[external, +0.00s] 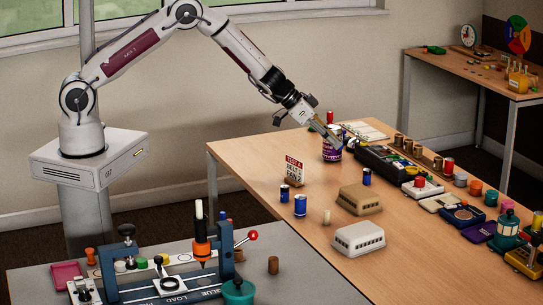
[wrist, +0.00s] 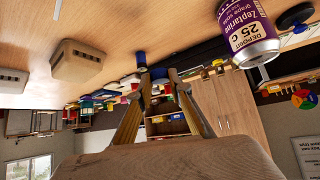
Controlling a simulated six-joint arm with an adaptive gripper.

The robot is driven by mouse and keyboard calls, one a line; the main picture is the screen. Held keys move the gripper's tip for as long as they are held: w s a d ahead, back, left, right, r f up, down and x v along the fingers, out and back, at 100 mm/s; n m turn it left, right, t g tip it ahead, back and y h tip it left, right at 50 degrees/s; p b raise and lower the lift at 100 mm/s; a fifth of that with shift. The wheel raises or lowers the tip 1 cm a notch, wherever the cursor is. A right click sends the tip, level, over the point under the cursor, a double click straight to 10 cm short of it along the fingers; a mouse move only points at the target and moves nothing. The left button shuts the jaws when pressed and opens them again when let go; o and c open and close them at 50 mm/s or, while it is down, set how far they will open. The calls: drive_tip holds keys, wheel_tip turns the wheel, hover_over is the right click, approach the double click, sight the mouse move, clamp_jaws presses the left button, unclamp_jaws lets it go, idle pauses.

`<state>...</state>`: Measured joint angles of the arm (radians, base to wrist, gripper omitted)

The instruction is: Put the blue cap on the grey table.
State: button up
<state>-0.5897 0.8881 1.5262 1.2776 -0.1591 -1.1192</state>
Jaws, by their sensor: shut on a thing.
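My gripper (wrist: 159,78) is shut on a small dark blue piece, which looks like the blue cap (wrist: 158,73), held between the fingertips in the wrist view. In the external view my gripper (external: 338,143) is above the wooden table, beside a purple can (external: 332,155); the cap is too small to make out there. The grey table (external: 320,287) is at the lower left of the external view, in front of the wooden table and well away from my gripper.
The wooden table (external: 240,165) carries blue cans (external: 300,205), a tan box (external: 358,200), a white box (external: 357,238) and a crowded right side. On the grey table stand a blue press fixture (external: 165,285) and a green pot (external: 238,291). Its right part is clear.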

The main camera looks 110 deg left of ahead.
drive_tip(key=s+d+r+m+h, duration=0.15)
drive_tip(key=s+d, duration=0.25)
drive_tip(key=d, duration=0.5)
drive_tip(key=s+d+r+m+h, duration=0.15)
drive_tip(key=s+d, duration=0.25)
drive_tip(key=d, duration=0.6)
drive_tip(key=s+d+r+m+h, duration=0.1)
drive_tip(key=s+d+r, duration=0.1)
drive_tip(key=d+r, duration=0.2)
drive_tip(key=s+d+r+m+h, duration=0.1)
drive_tip(key=s+d+r+m, duration=0.1)
drive_tip(key=d, duration=0.7)
drive_tip(key=s+d+r+m, duration=0.1)
drive_tip(key=s+d+r, duration=0.2)
drive_tip(key=d+r, duration=0.3)
drive_tip(key=shift+s+d+m+h, duration=0.3)
drive_tip(key=shift+s+d+h, duration=0.1)
drive_tip(key=shift+d, duration=0.2)
drive_tip(key=shift+w+d, duration=0.1)
